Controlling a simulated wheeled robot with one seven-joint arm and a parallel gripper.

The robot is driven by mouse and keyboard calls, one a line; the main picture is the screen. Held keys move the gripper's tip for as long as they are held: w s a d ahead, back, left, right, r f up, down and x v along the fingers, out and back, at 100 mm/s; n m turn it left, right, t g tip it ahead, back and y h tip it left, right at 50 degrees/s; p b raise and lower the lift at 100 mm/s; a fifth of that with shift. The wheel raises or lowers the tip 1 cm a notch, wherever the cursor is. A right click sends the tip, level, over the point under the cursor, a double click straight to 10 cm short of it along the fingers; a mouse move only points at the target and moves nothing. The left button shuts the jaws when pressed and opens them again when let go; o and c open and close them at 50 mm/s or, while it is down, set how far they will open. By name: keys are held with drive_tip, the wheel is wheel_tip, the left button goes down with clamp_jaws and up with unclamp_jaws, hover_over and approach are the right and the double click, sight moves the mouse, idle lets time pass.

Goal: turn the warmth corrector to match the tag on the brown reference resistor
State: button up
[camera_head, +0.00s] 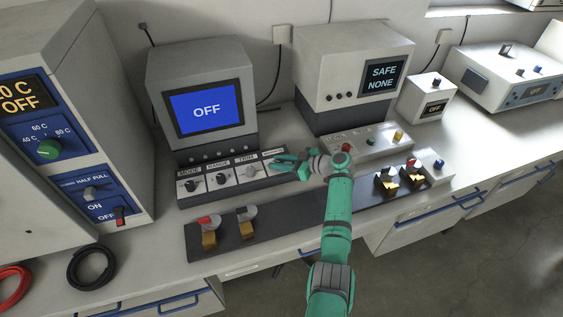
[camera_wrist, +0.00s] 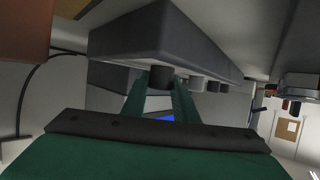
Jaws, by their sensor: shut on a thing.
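My gripper (camera_head: 284,162) is at the right end of the sloped knob panel (camera_head: 220,188) below the blue "OFF" screen. In the wrist view its two green fingers stand either side of a dark round knob (camera_wrist: 162,77), shut on it.
A dark strip with clamps (camera_head: 208,236) lies in front of the panel. A "SAFE NONE" instrument (camera_head: 340,65) stands behind right. A tall cabinet (camera_head: 60,60) with a green dial is at left. Black (camera_head: 91,267) and red (camera_head: 12,286) cable coils lie at front left.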

drive_tip(key=shift+d, duration=0.2)
drive_tip(key=shift+d, duration=0.15)
drive_tip(key=o, duration=1)
drive_tip(key=shift+o, duration=0.3)
drive_tip(key=shift+w, duration=0.1)
drive_tip(key=shift+a, duration=0.2)
drive_tip(key=shift+d, duration=0.1)
drive_tip(key=v, duration=1.1)
drive_tip(key=shift+w, duration=0.2)
